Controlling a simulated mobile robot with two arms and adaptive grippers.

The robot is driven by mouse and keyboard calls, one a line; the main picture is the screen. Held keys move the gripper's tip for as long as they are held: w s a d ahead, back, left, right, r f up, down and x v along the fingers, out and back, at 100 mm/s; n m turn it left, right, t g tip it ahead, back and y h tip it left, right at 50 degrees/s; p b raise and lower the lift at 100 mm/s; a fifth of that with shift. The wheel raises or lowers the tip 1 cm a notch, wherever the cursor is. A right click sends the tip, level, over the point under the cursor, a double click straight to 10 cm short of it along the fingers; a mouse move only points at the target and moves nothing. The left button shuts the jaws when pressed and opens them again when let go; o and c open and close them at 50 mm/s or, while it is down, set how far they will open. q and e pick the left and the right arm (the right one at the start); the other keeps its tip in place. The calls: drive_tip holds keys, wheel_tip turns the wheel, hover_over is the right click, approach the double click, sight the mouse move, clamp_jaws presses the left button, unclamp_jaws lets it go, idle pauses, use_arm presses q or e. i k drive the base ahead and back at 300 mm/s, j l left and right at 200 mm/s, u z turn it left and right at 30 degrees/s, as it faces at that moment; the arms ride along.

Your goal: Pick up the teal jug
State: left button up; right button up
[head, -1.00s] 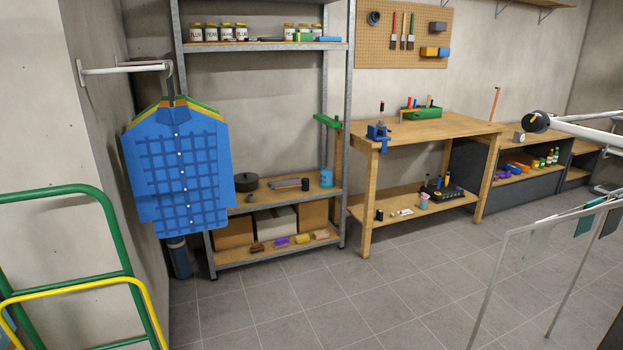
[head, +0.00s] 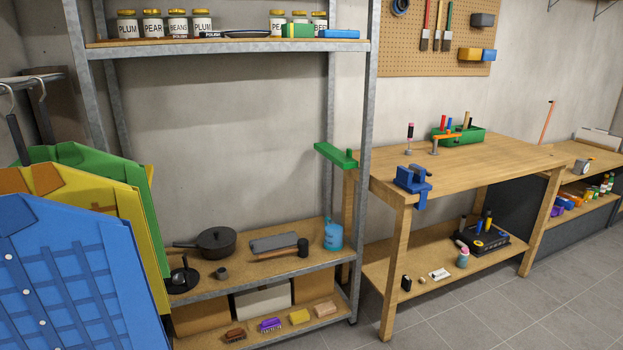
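A teal jug (head: 333,235) stands upright at the right end of the metal rack's middle shelf (head: 262,273), close to the rack's right front post. It has a narrow neck and a paler mark low on its side. A hammer with a dark head (head: 303,247) lies just to its left. Neither of my grippers shows in the head view.
A dark pan (head: 216,242) and a grey block-like thing (head: 274,242) share the shelf. Hanging shirts (head: 75,270) crowd the left front. A workbench (head: 470,165) with a blue vise (head: 411,180) stands right of the rack. Tiled floor (head: 460,320) is clear at the lower right.

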sight(331, 232)
drive_tip(key=i+u, duration=0.1)
drive_tip(key=i, duration=0.5)
drive_tip(key=i+l+u, duration=0.1)
drive_tip(key=i, duration=0.55)
drive_tip(key=i+l, duration=0.15)
drive_tip(key=i, duration=0.45)
drive_tip(key=u, duration=0.05)
